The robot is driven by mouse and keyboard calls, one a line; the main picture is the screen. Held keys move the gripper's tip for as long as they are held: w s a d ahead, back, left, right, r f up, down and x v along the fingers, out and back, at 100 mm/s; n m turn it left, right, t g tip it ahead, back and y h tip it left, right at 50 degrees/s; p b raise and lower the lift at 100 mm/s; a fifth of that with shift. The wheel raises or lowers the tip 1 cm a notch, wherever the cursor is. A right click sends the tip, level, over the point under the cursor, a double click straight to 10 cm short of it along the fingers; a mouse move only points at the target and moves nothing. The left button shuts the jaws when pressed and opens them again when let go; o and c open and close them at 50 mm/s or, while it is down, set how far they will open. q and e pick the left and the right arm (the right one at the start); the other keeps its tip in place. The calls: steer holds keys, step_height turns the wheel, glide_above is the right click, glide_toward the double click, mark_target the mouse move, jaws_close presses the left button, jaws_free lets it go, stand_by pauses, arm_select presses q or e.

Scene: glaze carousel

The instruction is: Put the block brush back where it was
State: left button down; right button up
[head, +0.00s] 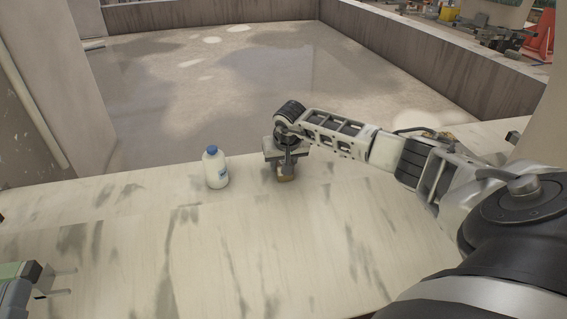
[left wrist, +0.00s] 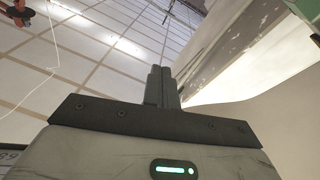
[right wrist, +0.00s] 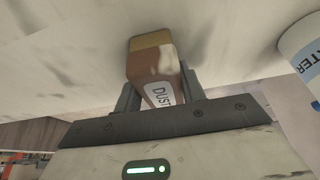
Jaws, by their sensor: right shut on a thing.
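The block brush (right wrist: 150,62) is a brown block with a tan end and a white label reading "DUST". My right gripper (right wrist: 158,95) is shut on it, with one finger on each side. In the head view the brush's lower end (head: 286,178) shows under the right gripper (head: 286,160), at or just above the pale worktop (head: 200,260); I cannot tell if it touches. My left gripper (left wrist: 162,86) has its fingers close together with nothing between them. It shows partly at the head view's lower left edge (head: 58,282).
A white bottle with a blue cap (head: 215,168) stands upright on the worktop, left of the brush; its lettered side shows in the right wrist view (right wrist: 304,55). A walled basin with a wet grey floor (head: 250,80) lies behind. The worktop's front middle is clear.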

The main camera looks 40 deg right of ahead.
steer(key=o, duration=0.9)
arm_select(q)
steer(key=shift+r, duration=0.1)
arm_select(e)
steer(key=shift+o, duration=0.2)
steer(key=shift+r+p, duration=0.35)
steer(key=shift+r, duration=0.1)
steer(key=p+v, duration=0.2)
steer(key=v, duration=0.3)
steer(key=shift+s+r+p, duration=0.1)
steer(key=shift+p, duration=0.25)
arm_select(q)
steer(key=f+g, duration=0.1)
steer(key=s+f+n+g+y+p, duration=0.1)
steer(key=f, duration=0.1)
steer(key=s+f+n+g+y+p, duration=0.1)
steer(key=f, duration=0.1)
steer(key=shift+s+d+f+g, duration=0.1)
steer(key=shift+d+f+g, duration=0.1)
steer(key=shift+g, duration=0.2)
arm_select(e)
steer(key=v, duration=0.6)
steer(key=shift+s+a, duration=0.1)
steer(key=shift+a, duration=0.05)
